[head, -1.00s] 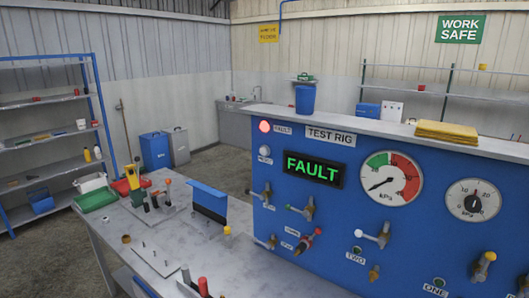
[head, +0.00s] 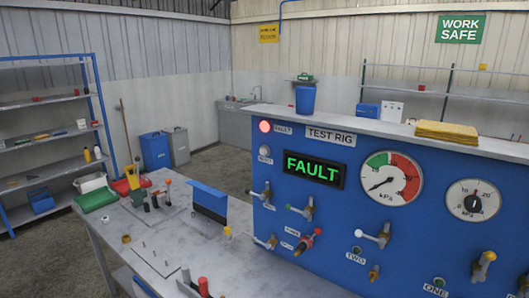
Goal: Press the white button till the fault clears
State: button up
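The white button (head: 264,150) is a small round knob on the left part of the blue test rig panel (head: 335,215), with a small label under it. Above it a round fault lamp (head: 265,126) glows pinkish red. To the right, a black display (head: 314,169) reads FAULT in green letters. My gripper is not in view, and nothing is seen touching the button.
A grey bench (head: 170,240) with tools and fittings stands left of the panel. Several valve handles and hose fittings stick out below the display. Two dials (head: 391,180) are at right. Open floor (head: 215,165) shows behind the bench.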

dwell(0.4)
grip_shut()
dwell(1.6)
